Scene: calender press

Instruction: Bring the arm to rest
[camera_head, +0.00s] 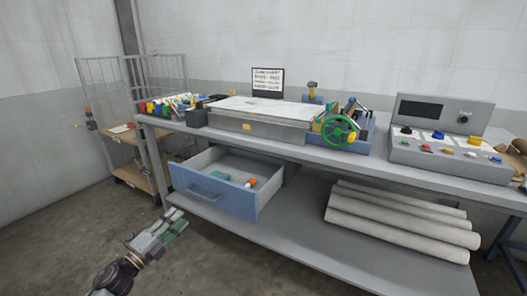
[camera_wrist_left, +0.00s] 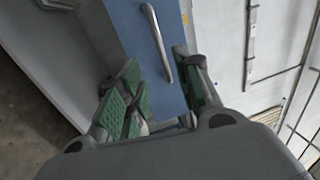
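My left gripper (camera_head: 174,222) is in front of the open drawer (camera_head: 214,197), low over the floor in the head view. In the left wrist view its green-padded fingers (camera_wrist_left: 160,85) stand apart with nothing held between them. The drawer's blue front (camera_wrist_left: 135,22) and its grey handle (camera_wrist_left: 160,45) show beyond and between the fingers. In the head view the gripper looks apart from the handle (camera_head: 205,198). The drawer is pulled out and holds a green item (camera_head: 221,175) and an orange-and-white item (camera_head: 250,182). My right gripper is not clearly seen.
The workbench (camera_head: 300,150) carries the press with its green handwheel (camera_head: 340,131) and a control panel (camera_head: 447,150). Rolls (camera_head: 400,220) lie on the lower shelf (camera_head: 290,225). A wire cart (camera_head: 125,140) stands at the left. The floor (camera_head: 60,235) in front is clear.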

